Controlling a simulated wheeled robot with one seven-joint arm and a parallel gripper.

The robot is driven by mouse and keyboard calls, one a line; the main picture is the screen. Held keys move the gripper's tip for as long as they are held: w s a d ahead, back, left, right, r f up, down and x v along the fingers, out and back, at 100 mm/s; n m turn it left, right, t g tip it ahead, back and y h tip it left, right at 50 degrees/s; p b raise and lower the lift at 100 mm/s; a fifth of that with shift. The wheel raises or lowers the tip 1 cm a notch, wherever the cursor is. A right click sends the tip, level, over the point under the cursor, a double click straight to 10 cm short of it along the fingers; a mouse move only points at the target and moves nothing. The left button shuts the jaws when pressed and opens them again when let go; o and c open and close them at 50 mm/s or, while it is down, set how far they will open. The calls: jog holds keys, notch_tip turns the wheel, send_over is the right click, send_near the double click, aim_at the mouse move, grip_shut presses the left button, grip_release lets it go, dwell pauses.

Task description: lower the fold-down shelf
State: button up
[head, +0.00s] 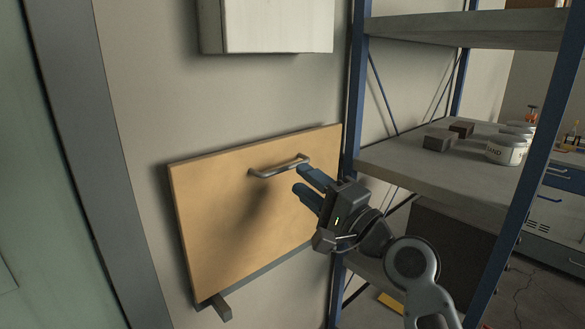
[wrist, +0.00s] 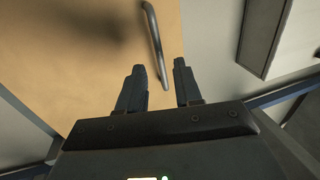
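The fold-down shelf (head: 235,215) is a light wooden panel standing close to upright against the wall in the head view. It fills the upper left of the wrist view (wrist: 55,55). A grey metal bar handle (head: 278,168) is fixed near its top edge. My gripper (head: 299,179) is open, with dark blue fingers, just below and in front of the handle's right end. In the wrist view, the handle (wrist: 155,45) runs slantwise and its lower end shows between the open fingers (wrist: 159,67). Nothing is held, and I cannot tell whether a finger touches the handle.
A white wall cabinet (head: 268,25) hangs above the panel. A dark bracket (head: 221,307) sticks out below it. A blue-framed rack (head: 400,165) stands close on the right, carrying a tub (head: 505,150) and dark blocks (head: 438,140). The wall left of the panel is clear.

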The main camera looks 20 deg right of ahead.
aim_at(289, 169)
jog(key=shift+p+x, duration=0.4)
jog(key=shift+x, duration=1.75)
grip_shut()
jog(key=shift+f, duration=0.1)
